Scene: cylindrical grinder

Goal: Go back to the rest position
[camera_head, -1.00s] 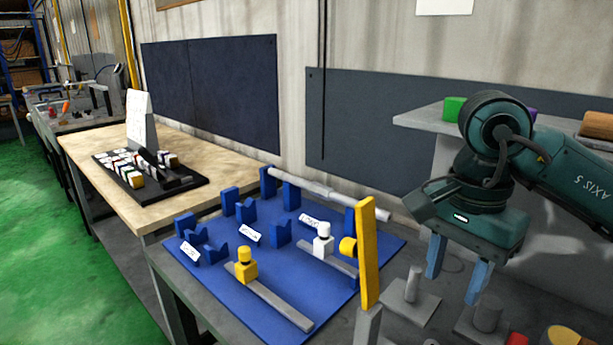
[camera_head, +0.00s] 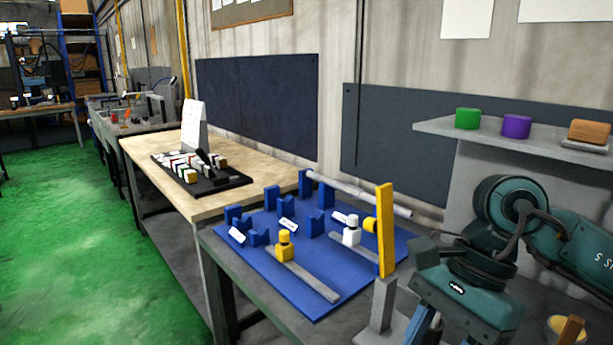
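My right arm comes in from the right, with its teal wrist low over the right end of the grey table. Its gripper (camera_head: 424,330) shows only as blue fingers at the bottom edge. The fingertips are cut off, so I cannot tell whether they are open or shut. My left gripper is not in view. The blue board (camera_head: 315,285) lies on the table left of my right arm.
A yellow upright bar (camera_head: 386,230) stands close left of my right wrist. A wooden-topped table (camera_head: 150,150) stands left. Green floor is free at far left.

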